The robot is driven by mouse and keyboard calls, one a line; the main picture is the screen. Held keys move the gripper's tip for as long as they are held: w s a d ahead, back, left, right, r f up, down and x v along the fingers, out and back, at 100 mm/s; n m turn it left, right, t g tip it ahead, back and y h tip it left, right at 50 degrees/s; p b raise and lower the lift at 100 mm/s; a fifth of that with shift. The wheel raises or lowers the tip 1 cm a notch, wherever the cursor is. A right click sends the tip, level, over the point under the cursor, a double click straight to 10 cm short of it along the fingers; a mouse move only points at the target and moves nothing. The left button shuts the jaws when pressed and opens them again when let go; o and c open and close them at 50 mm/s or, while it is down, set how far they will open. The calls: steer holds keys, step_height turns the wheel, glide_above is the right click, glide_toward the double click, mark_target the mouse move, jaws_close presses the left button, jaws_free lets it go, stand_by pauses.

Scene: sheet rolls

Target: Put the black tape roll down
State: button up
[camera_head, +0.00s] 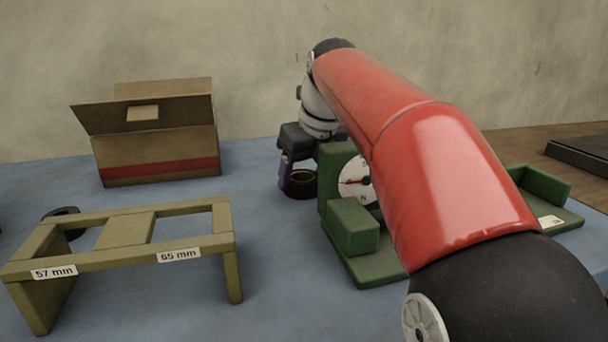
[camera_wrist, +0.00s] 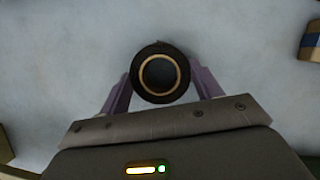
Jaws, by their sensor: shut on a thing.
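The black tape roll (camera_head: 301,184) has a tan inner core and sits between the fingers of my gripper (camera_head: 289,178), low at the blue table behind the green fixture. In the wrist view the roll (camera_wrist: 160,96) shows end-on, with purple fingers of my gripper (camera_wrist: 160,88) at its left and right sides. The gripper is shut on it. I cannot tell whether the roll's underside touches the table. Part of my gripper is hidden behind the green fixture and my red arm.
A green fixture with a dial (camera_head: 354,183) stands right beside my gripper. An olive stand (camera_head: 205,257) labelled 57 mm and 65 mm is at front left, with another black roll (camera_head: 62,213) behind it. An open cardboard box (camera_head: 160,160) stands at back left. Blue table between is clear.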

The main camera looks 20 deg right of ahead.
steer(key=o, duration=1.1)
steer(key=shift+f, duration=0.1)
steer(key=shift+c, duration=0.2)
steer(key=p+v, duration=0.3)
steer(key=v, duration=0.9)
steer(key=shift+d, duration=0.1)
